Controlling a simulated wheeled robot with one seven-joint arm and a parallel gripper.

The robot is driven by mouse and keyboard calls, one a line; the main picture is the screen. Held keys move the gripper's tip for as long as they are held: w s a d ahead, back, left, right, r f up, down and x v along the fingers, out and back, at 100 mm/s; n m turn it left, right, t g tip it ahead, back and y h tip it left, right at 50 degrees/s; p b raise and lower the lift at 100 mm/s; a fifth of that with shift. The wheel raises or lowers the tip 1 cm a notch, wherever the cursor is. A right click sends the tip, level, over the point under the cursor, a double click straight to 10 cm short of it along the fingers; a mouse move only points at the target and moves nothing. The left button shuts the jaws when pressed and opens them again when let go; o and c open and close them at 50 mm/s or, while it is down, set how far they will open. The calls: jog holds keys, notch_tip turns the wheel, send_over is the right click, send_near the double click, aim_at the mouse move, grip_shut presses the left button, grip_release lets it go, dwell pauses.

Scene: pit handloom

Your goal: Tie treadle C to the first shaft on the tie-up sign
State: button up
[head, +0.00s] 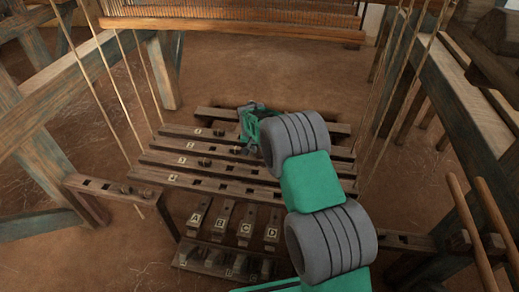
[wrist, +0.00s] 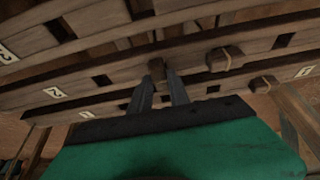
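My gripper (head: 245,146), dark with two thin fingers, hangs over the lams, the slotted wooden bars. In the wrist view its fingers (wrist: 164,78) are close together in front of a lam (wrist: 120,75). A small brown bit shows by the fingertips; I cannot tell whether it is held. Treadle C (head: 245,228) lies below the lams, between treadle B (head: 219,222) and treadle D (head: 270,233). Treadle A (head: 196,218) is leftmost. Wooden pegs stand in some slots, one peg (wrist: 225,58) right of the fingers, another peg (wrist: 263,84) further right. The tie-up sign is not in view.
A slotted side rail (head: 95,186) with a peg stands at the left. Cords (head: 95,85) hang on both sides. A thick loom beam (head: 465,110) rises at the right. My arm covers the right part of the lams.

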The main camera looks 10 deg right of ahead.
jog(key=o, duration=0.4)
jog(key=shift+r, duration=0.1)
jog(key=p+v, duration=0.8)
jog(key=v, duration=0.6)
jog(key=shift+r, duration=0.3)
jog(key=shift+s, duration=0.1)
